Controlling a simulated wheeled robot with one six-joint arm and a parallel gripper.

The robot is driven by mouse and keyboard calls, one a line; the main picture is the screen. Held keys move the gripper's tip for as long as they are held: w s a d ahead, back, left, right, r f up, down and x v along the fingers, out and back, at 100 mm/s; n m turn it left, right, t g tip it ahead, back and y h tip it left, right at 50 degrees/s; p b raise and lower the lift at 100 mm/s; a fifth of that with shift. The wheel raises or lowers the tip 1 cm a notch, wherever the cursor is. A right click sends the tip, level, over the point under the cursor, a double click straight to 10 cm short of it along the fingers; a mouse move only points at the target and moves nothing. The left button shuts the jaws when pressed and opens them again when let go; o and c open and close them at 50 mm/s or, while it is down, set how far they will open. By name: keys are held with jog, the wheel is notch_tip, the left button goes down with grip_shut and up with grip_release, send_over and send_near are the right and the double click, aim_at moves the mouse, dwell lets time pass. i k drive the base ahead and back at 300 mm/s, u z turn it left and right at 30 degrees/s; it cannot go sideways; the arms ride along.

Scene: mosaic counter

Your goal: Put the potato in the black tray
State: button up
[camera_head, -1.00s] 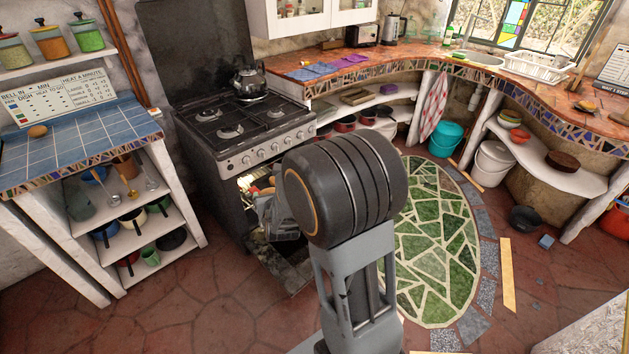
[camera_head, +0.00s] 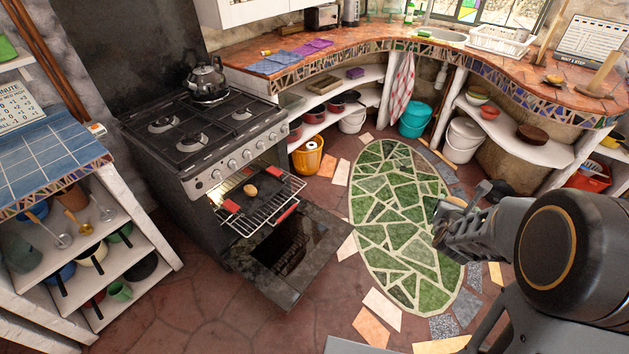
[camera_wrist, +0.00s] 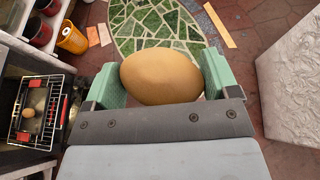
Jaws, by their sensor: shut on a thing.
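The potato (camera_wrist: 160,77) is a smooth tan oval, held between the green finger pads of my gripper (camera_wrist: 160,82). In the head view my gripper (camera_head: 452,212) is at right, above the green mosaic floor, clear of the oven; the potato there is small and partly hidden. A dark tray with red grips (camera_head: 238,194) appears on the pulled-out oven rack at left of centre, with a small brown round thing (camera_head: 250,190) in it. It also shows at the left of the wrist view (camera_wrist: 38,98), well away from the gripper.
The oven door (camera_head: 285,255) hangs open below the wire rack (camera_head: 270,212). A stove with a kettle (camera_head: 207,80) stands above it. An orange bucket (camera_head: 308,156) is on the floor beside the oven. The floor between gripper and oven looks clear.

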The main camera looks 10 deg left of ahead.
aim_at(261, 191)
jog(key=z, duration=0.2)
jog(key=i, duration=4.55)
jog(key=u, duration=1.3)
jog(key=i, duration=1.7)
jog(key=u, duration=3.4)
